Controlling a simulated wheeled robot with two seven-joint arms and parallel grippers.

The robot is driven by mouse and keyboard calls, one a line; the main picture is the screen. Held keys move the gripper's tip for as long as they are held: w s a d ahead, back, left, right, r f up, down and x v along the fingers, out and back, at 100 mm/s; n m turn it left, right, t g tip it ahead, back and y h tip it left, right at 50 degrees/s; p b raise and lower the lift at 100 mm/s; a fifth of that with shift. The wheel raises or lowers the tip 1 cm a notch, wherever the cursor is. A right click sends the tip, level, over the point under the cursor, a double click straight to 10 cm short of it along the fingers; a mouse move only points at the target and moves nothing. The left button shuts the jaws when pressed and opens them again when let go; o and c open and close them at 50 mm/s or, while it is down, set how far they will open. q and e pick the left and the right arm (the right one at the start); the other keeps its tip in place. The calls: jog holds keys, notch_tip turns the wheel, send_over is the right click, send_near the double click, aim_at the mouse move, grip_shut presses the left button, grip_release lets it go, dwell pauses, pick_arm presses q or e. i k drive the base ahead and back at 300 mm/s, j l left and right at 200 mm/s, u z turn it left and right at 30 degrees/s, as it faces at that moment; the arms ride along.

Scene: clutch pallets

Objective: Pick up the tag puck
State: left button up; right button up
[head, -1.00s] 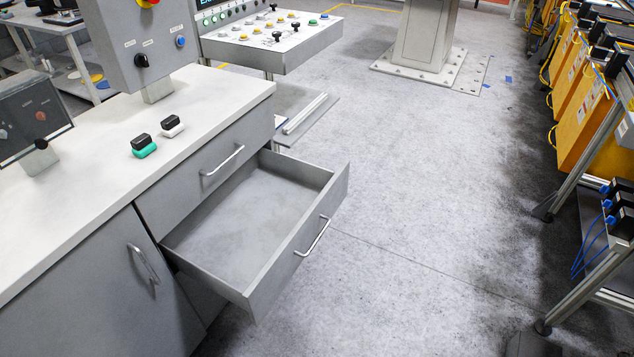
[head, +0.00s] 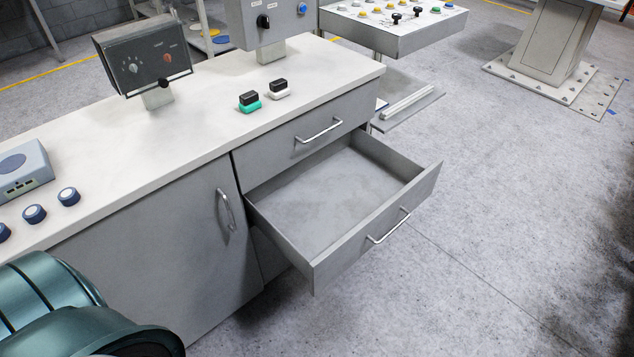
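Several small round dark-blue pucks with pale tops stand at the left of the white counter (head: 150,150). One is the right-hand puck (head: 68,196), another the middle puck (head: 34,214), and one is cut by the left edge. I cannot tell from this view which thing is the tag puck. Two black-topped blocks stand farther right on the counter, a green-based block (head: 250,102) and a white-based block (head: 279,89). Neither of my grippers is in view. A teal part of my own arm fills the lower left corner.
An empty drawer (head: 374,245) stands open below the counter's right part. A grey-blue box (head: 22,172) sits behind the pucks. A dark control box (head: 143,55) stands at the counter's back. The counter's middle is clear, and open floor lies to the right.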

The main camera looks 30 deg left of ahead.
aim_at(69, 196)
jog(key=u, duration=0.45)
jog(key=l+u, duration=0.1)
jog(key=u, duration=0.85)
jog(key=k+u, duration=0.1)
jog(key=u, duration=0.85)
